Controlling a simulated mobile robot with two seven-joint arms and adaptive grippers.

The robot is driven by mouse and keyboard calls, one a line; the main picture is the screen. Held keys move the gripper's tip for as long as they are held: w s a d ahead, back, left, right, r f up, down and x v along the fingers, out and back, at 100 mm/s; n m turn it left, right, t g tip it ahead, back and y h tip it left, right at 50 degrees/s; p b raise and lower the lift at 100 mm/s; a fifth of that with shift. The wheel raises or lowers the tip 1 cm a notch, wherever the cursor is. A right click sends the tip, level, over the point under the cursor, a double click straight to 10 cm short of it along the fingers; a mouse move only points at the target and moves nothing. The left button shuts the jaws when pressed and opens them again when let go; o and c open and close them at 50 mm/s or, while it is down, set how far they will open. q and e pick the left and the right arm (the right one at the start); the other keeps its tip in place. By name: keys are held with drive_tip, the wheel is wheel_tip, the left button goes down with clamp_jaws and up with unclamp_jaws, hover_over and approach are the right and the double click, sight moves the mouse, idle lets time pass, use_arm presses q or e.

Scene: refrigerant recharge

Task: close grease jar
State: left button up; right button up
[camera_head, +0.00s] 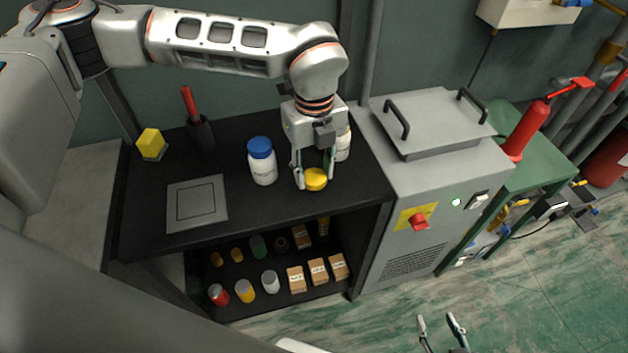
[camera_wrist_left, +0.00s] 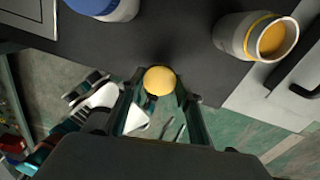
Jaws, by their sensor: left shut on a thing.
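My left gripper (camera_head: 315,178) is shut on a round yellow lid (camera_head: 316,180) near the front right of the black bench. The lid also shows between the fingertips in the left wrist view (camera_wrist_left: 159,80). The grease jar (camera_head: 343,146) is white and partly hidden behind my left gripper. In the left wrist view the jar (camera_wrist_left: 256,36) is open, with a yellow ring and yellow-orange grease inside. The lid is apart from the jar. My right gripper (camera_head: 438,318) is open and empty low in the head view, over the floor.
A white bottle with a blue cap (camera_head: 262,162) stands left of my left gripper. A grey plate (camera_head: 197,203), a yellow block (camera_head: 152,144) and a red-handled tool in a dark holder (camera_head: 196,122) are further left. A grey machine (camera_head: 425,175) adjoins the bench on the right.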

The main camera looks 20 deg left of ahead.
sight(314, 177)
use_arm(q)
wheel_tip(314, 177, up, 15)
drive_tip(key=shift+r, duration=0.15)
idle(0.4)
drive_tip(key=s+a+r+n, duration=0.1)
drive_tip(key=a+n, duration=0.4)
drive_tip(key=n, duration=1)
drive_tip(key=s+a+r+n, duration=0.1)
drive_tip(key=a+n, duration=0.4)
drive_tip(key=n, duration=1)
drive_tip(key=shift+r+n, duration=0.3)
drive_tip(key=shift+n, duration=0.1)
drive_tip(key=shift+s+a, duration=0.1)
